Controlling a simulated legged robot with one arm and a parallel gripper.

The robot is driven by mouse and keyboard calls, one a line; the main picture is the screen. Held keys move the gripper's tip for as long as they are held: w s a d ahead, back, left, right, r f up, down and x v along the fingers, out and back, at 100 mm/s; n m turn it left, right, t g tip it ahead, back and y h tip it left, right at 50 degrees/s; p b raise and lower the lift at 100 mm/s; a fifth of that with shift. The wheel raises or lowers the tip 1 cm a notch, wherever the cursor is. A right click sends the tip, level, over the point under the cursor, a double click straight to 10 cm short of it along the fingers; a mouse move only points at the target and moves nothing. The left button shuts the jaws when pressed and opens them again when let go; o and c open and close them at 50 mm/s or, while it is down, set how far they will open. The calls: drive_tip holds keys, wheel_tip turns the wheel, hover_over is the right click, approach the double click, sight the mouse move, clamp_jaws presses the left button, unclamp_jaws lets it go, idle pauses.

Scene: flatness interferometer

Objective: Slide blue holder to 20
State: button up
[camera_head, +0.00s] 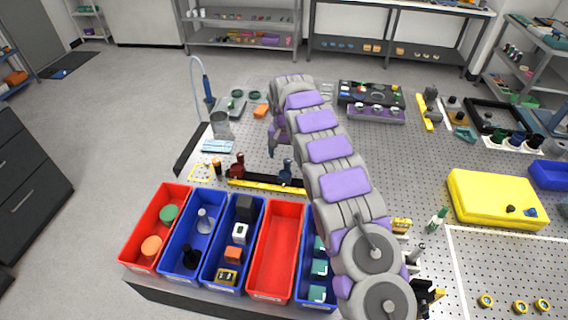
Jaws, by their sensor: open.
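The blue holder (285,174) stands near the right end of a black rail with a yellow scale (262,186) on the table. A dark red holder (237,166) stands to its left on the same rail. The scale's numbers are too small to read. My gripper (277,153) is open and points down, just above and behind the blue holder. I cannot tell whether a finger touches it. My purple and grey arm covers the area right of the blue holder.
An orange-topped bottle (217,168) stands left of the red holder. A metal cup (221,126) and a blue pad (217,146) lie behind.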

wheel_tip(320, 180, up, 7)
drive_tip(key=shift+f+p, duration=0.2)
drive_tip(key=shift+p, duration=0.1)
drive_tip(key=shift+r, duration=0.1)
idle(0.6)
drive_tip(key=s+d+r+b, duration=0.1)
drive_tip(key=s+d+r, duration=0.3)
drive_tip(key=s, duration=0.3)
drive_tip(key=s+d+r+g, duration=0.1)
drive_tip(key=s+d+r, duration=0.25)
drive_tip(key=s, duration=0.35)
drive_tip(key=s+d+r+b, duration=0.1)
drive_tip(key=s+d+r, duration=0.25)
drive_tip(key=s, duration=0.35)
drive_tip(key=s+d+f+n, duration=0.1)
drive_tip(key=s+f, duration=0.2)
drive_tip(key=s, duration=1.3)
drive_tip(key=s+d+f+n+b, duration=0.1)
drive_tip(key=s+f, duration=0.2)
drive_tip(key=s, duration=1.4)
drive_tip(key=shift+g, duration=0.4)
